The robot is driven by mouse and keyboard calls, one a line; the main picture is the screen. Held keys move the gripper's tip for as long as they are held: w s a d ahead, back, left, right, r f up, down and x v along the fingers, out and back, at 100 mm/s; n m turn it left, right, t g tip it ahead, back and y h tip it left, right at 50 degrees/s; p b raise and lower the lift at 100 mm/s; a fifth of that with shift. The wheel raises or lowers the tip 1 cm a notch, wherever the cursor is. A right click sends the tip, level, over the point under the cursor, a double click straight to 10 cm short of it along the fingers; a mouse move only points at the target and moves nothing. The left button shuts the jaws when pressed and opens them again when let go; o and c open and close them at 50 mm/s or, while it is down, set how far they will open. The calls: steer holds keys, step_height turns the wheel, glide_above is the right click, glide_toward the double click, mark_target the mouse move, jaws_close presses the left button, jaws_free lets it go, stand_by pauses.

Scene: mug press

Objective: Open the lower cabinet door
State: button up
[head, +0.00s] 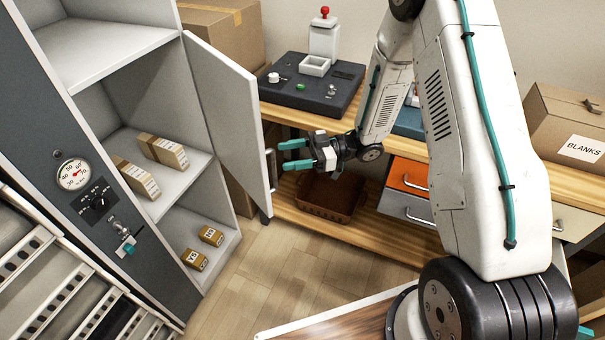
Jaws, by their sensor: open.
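A tall light grey cabinet stands at the left in the head view, with its door (227,112) swung wide open to the right. Shelves inside the cabinet (128,148) show, with small boxes on them. A metal bar handle (271,169) sits on the door's outer edge. My gripper (289,155) has teal fingers, spread apart and empty, just right of the handle. I cannot tell whether a finger touches the handle. No second, separate lower door is clear in this view.
A wooden bench (345,236) behind my arm carries a dark control box (312,83). A brown tray (330,196) sits on its lower shelf. Orange (407,174) and grey drawers (405,207) are at the right, near a cardboard box (565,125). Wooden floor (262,272) is clear before the cabinet.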

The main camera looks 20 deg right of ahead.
steer(key=s, duration=0.6)
steer(key=s+d, duration=0.1)
steer(key=s, duration=0.2)
steer(key=shift+r, duration=0.35)
steer(key=shift+c, duration=1.1)
